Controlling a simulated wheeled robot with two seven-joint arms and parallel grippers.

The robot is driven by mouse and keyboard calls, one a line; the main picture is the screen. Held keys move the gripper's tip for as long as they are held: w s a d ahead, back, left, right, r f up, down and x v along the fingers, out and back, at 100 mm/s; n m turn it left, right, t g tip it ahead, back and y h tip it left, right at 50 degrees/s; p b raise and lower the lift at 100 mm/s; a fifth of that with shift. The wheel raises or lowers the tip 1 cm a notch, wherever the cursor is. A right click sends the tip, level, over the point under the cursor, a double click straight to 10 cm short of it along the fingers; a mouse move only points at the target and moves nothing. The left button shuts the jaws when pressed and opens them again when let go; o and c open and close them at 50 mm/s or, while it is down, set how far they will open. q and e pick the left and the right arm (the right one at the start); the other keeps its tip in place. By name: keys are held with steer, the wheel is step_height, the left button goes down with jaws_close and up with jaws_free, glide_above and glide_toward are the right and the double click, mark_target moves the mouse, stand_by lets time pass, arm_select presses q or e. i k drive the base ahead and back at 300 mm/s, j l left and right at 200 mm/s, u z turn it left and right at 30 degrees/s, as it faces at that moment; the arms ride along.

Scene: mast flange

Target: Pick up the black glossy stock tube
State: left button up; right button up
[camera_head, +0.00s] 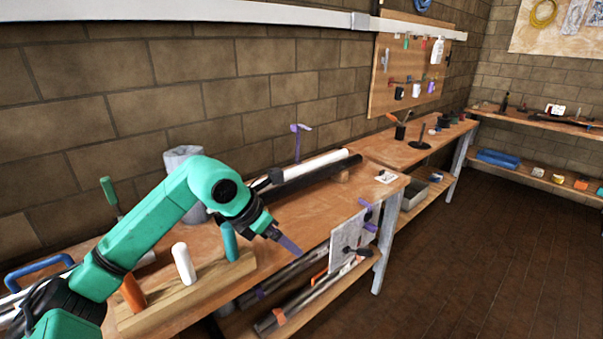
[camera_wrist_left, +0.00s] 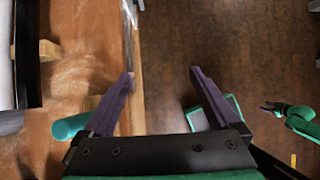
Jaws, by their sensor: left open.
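The black glossy stock tube (camera_head: 312,177) lies on the wooden workbench beside a white tube (camera_head: 318,164), and both slant toward the back right. In the left wrist view the black tube (camera_wrist_left: 29,50) runs along the left edge, with the white tube beyond it. My left gripper (camera_head: 287,246) is open and empty, with purple fingers, near the bench's front edge and apart from the tube. In the left wrist view its fingers (camera_wrist_left: 160,75) are spread over the bench edge and floor. A green arm end with a dark gripper (camera_wrist_left: 270,107), apparently my right, shows at the right; its jaws are too small to read.
A wooden rack (camera_head: 210,288) with orange, white and green upright pegs stands at the front left of the bench (camera_head: 330,204). A grey bin (camera_head: 184,160) stands behind my left arm. A purple clamp (camera_head: 298,130) rises behind the tubes. Several tubes lie on the lower shelf.

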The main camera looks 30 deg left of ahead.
mark_target(274, 195)
steer(key=i+j, duration=1.1)
steer(key=i, duration=0.1)
